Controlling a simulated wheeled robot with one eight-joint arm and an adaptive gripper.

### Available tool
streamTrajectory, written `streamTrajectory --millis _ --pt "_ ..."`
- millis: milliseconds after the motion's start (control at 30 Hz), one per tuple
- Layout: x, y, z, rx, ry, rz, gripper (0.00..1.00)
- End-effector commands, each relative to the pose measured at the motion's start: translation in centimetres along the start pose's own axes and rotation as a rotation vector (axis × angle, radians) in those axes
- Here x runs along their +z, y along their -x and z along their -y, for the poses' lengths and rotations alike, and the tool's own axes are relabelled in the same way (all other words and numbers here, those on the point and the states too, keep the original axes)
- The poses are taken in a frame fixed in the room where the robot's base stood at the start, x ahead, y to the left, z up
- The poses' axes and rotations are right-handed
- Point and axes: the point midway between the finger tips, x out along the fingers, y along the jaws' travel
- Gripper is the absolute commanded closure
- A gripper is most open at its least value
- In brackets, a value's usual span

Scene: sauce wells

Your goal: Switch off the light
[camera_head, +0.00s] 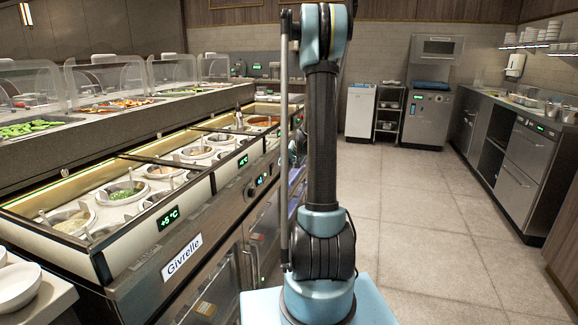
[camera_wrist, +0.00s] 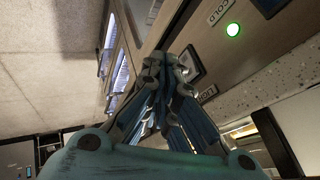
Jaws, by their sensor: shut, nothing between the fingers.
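My gripper (camera_wrist: 163,62) is shut and empty in the wrist view, its fingertips close to the counter's front panel (camera_wrist: 165,18). A dark switch (camera_wrist: 193,62) on that panel shows just right of the fingertips, partly hidden by them. I cannot tell its position or whether the fingers touch it. A small label (camera_wrist: 207,94) beside it seems to start with "LI"; the rest is hard to read. In the head view my gripper is mostly hidden behind my arm. A warm light strip (camera_head: 62,187) glows along the back of the sauce wells.
A round green lamp (camera_wrist: 233,29) is lit beside a "COLD" label (camera_wrist: 219,12) on the panel. Sauce wells (camera_head: 121,192) line the counter at left, with green displays. White bowls (camera_head: 17,287) stand at the lower left. The tiled floor (camera_head: 430,230) at right is clear.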

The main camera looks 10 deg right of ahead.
Motion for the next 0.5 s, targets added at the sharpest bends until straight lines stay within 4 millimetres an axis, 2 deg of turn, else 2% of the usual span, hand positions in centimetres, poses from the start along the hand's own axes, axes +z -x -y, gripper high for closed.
streamTrajectory --millis 333,500 --pt "0.0 -4.3 0.1 0.0 0.001 0.001 1.0" --pt "-0.1 -5.0 2.4 -0.001 0.003 0.002 1.0"
